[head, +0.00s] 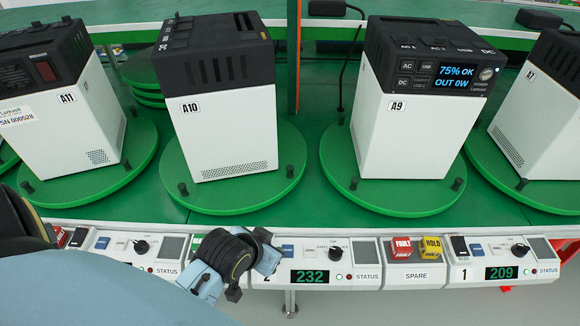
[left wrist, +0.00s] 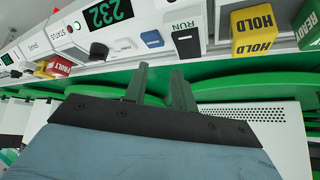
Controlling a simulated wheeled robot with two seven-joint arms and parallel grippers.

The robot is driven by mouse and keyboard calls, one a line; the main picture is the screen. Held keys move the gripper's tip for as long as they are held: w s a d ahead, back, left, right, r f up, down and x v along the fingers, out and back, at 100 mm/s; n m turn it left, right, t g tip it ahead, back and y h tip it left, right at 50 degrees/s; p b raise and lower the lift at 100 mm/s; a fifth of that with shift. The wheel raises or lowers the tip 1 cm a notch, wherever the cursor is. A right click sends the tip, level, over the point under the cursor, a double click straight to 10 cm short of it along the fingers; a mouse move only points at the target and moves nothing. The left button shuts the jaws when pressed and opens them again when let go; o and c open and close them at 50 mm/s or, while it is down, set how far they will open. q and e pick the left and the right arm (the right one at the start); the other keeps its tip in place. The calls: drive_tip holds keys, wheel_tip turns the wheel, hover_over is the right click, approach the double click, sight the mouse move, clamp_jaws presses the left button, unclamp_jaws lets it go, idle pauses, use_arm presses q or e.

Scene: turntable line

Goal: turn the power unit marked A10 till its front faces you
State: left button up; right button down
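The power unit A10 (head: 223,118) stands on a round green turntable (head: 178,197). It has a white body and a black top. A plain vented side with the A10 label is toward me; no display shows on it. My left gripper (head: 235,268) is over the control panel (head: 315,252) below A10, the one reading 232. In the left wrist view its two fingers (left wrist: 160,80) are apart and empty, close to the RUN switch (left wrist: 187,42) and the blue button (left wrist: 152,38). Contact cannot be told. My right gripper is in neither view.
Unit A9 (head: 412,130) on the right has its lit display toward me. Units A11 (head: 68,120) and A7 (head: 540,110) stand at the sides. Red FAULT (head: 402,248) and yellow HOLD (head: 432,247) blocks sit on the spare panel.

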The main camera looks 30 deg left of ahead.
sight(289, 170)
use_arm(q)
drive_tip(key=w+a+r+n+t+y, duration=0.1)
drive_tip(key=w+a+r+n+t, duration=0.15)
drive_tip(key=w, duration=0.35)
drive_tip(key=w+a+r+n+t+y, duration=0.1)
drive_tip(key=w+a+r+t+y, duration=0.1)
drive_tip(key=w+a+t, duration=0.3)
drive_tip(key=shift+m+g, duration=0.25)
drive_tip(key=shift+g, duration=0.5)
drive_tip(key=b+x, duration=0.1)
drive_tip(key=x, duration=0.8)
drive_tip(key=d+b+x, duration=0.1)
drive_tip(key=x, duration=0.3)
drive_tip(key=shift+w+a+b, duration=0.1)
drive_tip(key=shift+w+b, duration=0.2)
drive_tip(key=shift+w, duration=0.15)
drive_tip(key=shift+c, duration=0.2)
clamp_jaws()
